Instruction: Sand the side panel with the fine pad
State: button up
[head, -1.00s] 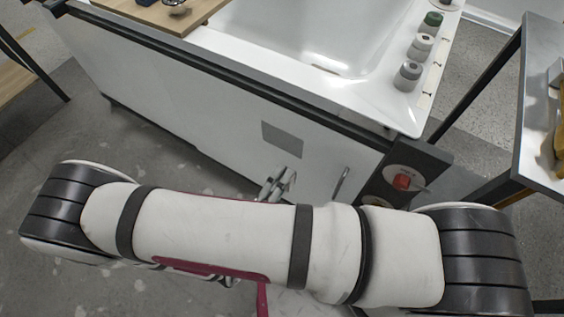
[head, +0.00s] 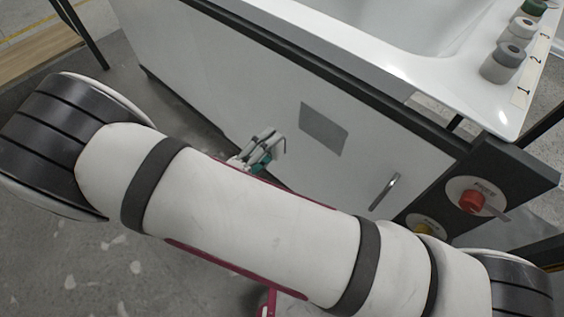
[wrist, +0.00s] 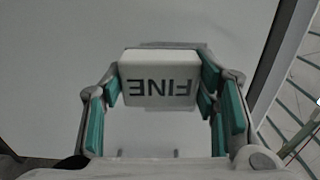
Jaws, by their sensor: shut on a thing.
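The fine pad (wrist: 160,80) is a pale block marked FINE, upside down in the wrist view. My gripper (wrist: 160,92) is shut on it, with teal finger pads at its left and right sides. In the head view my gripper (head: 262,150) shows small beyond my arm, close to the white side panel (head: 240,85) of the tub. The panel carries a grey rectangle (head: 323,128) right of my gripper and a metal handle (head: 385,191). In the wrist view the panel (wrist: 190,25) lies beyond the pad. I cannot tell whether the pad touches it.
Several pots, one of them grey (head: 502,63), stand on the tub rim beside a numbered strip (head: 531,72). A dark control box (head: 490,180) with a red knob (head: 471,201) is at the right. My arm hides much of the foreground.

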aim_at(332, 143)
jog(key=shift+w+a+b, duration=0.3)
jog(key=shift+w+a, duration=0.05)
jog(key=b+x, duration=0.1)
jog(key=x, duration=0.5)
jog(key=shift+p+x, duration=0.3)
jog(key=shift+x, duration=0.7)
dwell(0.9)
jog(key=shift+s+d+p, duration=1)
jog(key=shift+s+d, duration=0.15)
jog(key=shift+d, duration=0.1)
jog(key=shift+s+d+p, duration=0.45)
jog(key=shift+s+d, duration=0.1)
jog(key=shift+d, duration=0.3)
jog(key=shift+s+d+p, duration=0.4)
jog(key=shift+s+d, duration=0.15)
jog(key=shift+d, duration=0.25)
jog(key=shift+s+d+p, duration=0.7)
jog(key=shift+s+d, duration=0.5)
jog(key=shift+d, duration=0.25)
